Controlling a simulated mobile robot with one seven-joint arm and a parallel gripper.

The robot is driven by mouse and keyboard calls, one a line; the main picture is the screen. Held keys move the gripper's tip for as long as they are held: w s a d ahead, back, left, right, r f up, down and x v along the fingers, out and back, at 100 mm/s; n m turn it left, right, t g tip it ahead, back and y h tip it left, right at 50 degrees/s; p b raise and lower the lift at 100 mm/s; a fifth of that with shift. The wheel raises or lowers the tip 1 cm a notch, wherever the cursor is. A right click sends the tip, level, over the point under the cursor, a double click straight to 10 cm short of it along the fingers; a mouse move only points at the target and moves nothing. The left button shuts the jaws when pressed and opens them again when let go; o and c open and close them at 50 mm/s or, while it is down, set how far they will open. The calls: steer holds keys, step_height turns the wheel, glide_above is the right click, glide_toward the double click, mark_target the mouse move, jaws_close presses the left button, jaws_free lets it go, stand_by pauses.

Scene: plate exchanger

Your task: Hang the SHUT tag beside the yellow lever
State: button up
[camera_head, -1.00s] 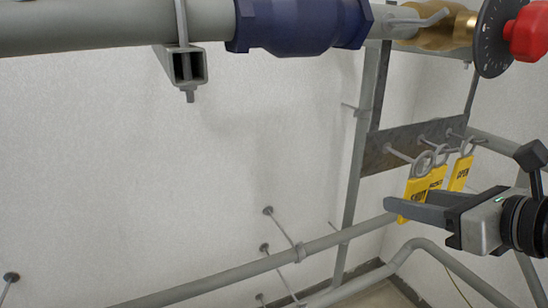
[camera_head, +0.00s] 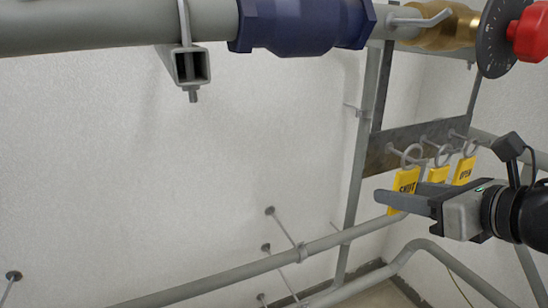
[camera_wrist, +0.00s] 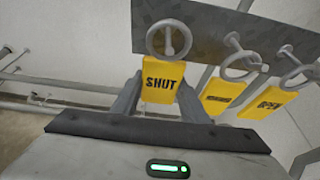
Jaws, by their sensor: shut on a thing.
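The yellow SHUT tag (camera_head: 405,181) is between the fingers of my gripper (camera_head: 396,201), which is shut on it. In the wrist view the SHUT tag (camera_wrist: 163,85) stands upright between both fingers (camera_wrist: 160,92), its lettering facing the camera. Its ring (camera_wrist: 169,38) is in front of the leftmost peg, whose end shows inside the ring. I cannot tell whether the ring is still around that peg. No yellow lever is visible in these frames.
The metal peg plate (camera_head: 405,136) also holds a middle yellow tag (camera_head: 438,174) and the OPEN tag (camera_head: 464,171), close right of my gripper. Above are a blue pipe fitting (camera_head: 300,27), a brass valve (camera_head: 440,25) and a red knob (camera_head: 531,33). Grey pipes (camera_head: 250,268) run below.

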stand_by(0.3)
steer(key=s+d, duration=0.2)
steer(key=s, duration=0.5)
steer(key=shift+s+d+r+p, duration=0.2)
steer(key=shift+s+d+p, duration=0.15)
steer(key=shift+d, duration=0.05)
stand_by(0.8)
stand_by(1.0)
steer(key=s+a+r+n+g+y+p, duration=0.1)
steer(key=s+a+r+p, duration=0.15)
steer(key=r, duration=0.45)
steer(key=s+a+r+n+y+p, duration=0.1)
steer(key=s+a+r+p, duration=0.1)
steer(key=s+r+p, duration=0.3)
steer(key=s+a+r+n+g+y+p, duration=0.1)
steer(key=s+a+r+p, duration=0.1)
steer(key=r, duration=0.6)
steer(key=w+a+f, duration=0.2)
steer(key=w+a, duration=0.1)
steer(key=w, duration=0.7)
steer(key=shift+a, duration=0.15)
stand_by(0.3)
